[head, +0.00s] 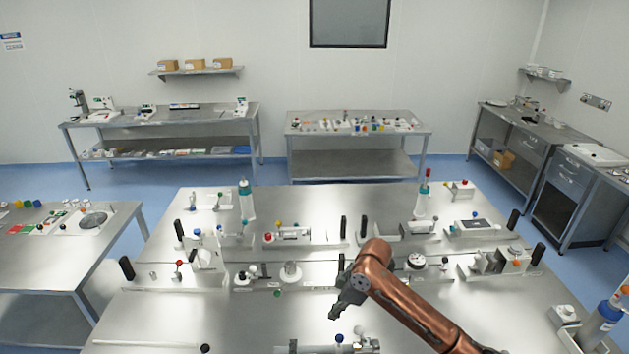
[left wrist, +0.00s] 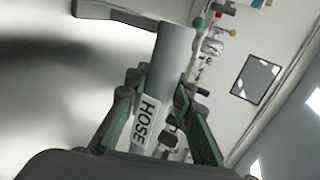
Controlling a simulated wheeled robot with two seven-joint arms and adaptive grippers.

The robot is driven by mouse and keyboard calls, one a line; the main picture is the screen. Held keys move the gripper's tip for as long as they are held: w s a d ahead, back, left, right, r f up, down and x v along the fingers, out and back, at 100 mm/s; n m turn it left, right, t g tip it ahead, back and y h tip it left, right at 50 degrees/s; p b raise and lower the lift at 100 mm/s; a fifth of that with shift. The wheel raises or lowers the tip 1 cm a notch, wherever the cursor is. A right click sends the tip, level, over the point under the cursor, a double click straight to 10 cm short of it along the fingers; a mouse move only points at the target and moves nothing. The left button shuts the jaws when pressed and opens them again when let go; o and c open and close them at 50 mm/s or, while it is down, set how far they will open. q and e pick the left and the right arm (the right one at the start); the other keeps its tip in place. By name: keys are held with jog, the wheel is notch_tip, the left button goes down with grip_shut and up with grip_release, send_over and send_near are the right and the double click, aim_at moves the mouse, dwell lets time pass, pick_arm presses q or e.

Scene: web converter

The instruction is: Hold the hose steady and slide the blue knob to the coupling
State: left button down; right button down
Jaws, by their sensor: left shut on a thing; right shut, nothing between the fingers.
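The hose is a light grey cylinder (left wrist: 174,48) in the left wrist view, with a white tag reading HOSE (left wrist: 149,120). My left gripper (left wrist: 162,88) has green-sided fingers on either side of the hose and is shut on it. I cannot make out the left gripper clearly in the head view. My right gripper (head: 341,304) is dark, on a copper arm, shut and empty above the bench. A small blue knob (head: 338,338) stands below it, on a grey fixture cut off by the bottom edge. I cannot single out the coupling.
The steel bench (head: 190,312) holds a row of small fixtures with coloured knobs behind my right gripper. A pale rod (head: 145,344) lies at the lower left, near a dark ball (head: 205,348). A blue-and-white bottle (head: 603,318) stands at the right. The front left bench is mostly bare.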

pick_arm(q)
jog(key=shift+s+a+f, duration=0.15)
jog(key=shift+a+f, duration=0.05)
jog(key=shift+f, duration=0.2)
jog(key=c, duration=2)
grip_release()
jog(key=o, duration=0.4)
jog(key=shift+r, duration=0.25)
jog(key=shift+d, duration=0.1)
jog(key=shift+r, duration=0.1)
jog(key=shift+d, duration=0.1)
jog(key=v, duration=1.1)
jog(key=shift+s+r, duration=0.3)
